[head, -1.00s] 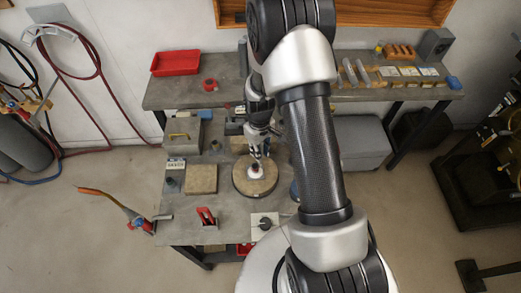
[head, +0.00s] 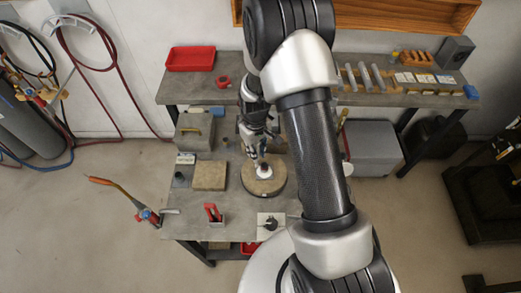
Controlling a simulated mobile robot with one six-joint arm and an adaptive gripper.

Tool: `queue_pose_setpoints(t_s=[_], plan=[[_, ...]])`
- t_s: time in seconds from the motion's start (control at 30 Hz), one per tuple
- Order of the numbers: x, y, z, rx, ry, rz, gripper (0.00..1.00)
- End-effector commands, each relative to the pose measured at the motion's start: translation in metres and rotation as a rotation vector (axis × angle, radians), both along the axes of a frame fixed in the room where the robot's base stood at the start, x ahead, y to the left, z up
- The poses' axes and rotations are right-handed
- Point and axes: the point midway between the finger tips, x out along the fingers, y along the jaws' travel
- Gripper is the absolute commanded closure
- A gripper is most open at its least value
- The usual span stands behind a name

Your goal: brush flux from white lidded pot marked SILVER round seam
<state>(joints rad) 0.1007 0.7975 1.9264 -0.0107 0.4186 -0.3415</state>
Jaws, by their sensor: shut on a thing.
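My gripper (head: 259,163) points down over the round tan disc (head: 264,190) on the front bench. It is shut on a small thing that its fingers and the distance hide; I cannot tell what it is. A small white thing (head: 264,171) shows on the disc right under the fingertips. I cannot tell whether they touch it. No SILVER marking, brush or seam can be made out at this size. My arm covers the bench to the right of the disc.
A square tan block (head: 209,176), a grey box (head: 194,131), a red-handled tool (head: 213,213) and a white plate with a black knob (head: 270,222) stand around the disc. A torch (head: 120,197) projects at left. The rear bench holds a red tray (head: 190,58).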

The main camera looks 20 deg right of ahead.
Motion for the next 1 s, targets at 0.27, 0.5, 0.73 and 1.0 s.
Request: queue_pose_setpoints(t_s=[0.27,0.5,0.73,1.0], plan=[[-0.002,-0.007,0.0,0.0,0.0,0.0,1.0],[-0.006,-0.021,-0.001,0.0,-0.001,-0.001,1.0],[-0.008,-0.026,-0.001,0.0,-0.001,-0.001,1.0],[-0.013,-0.04,0.0,0.0,-0.001,-0.002,1.0]])
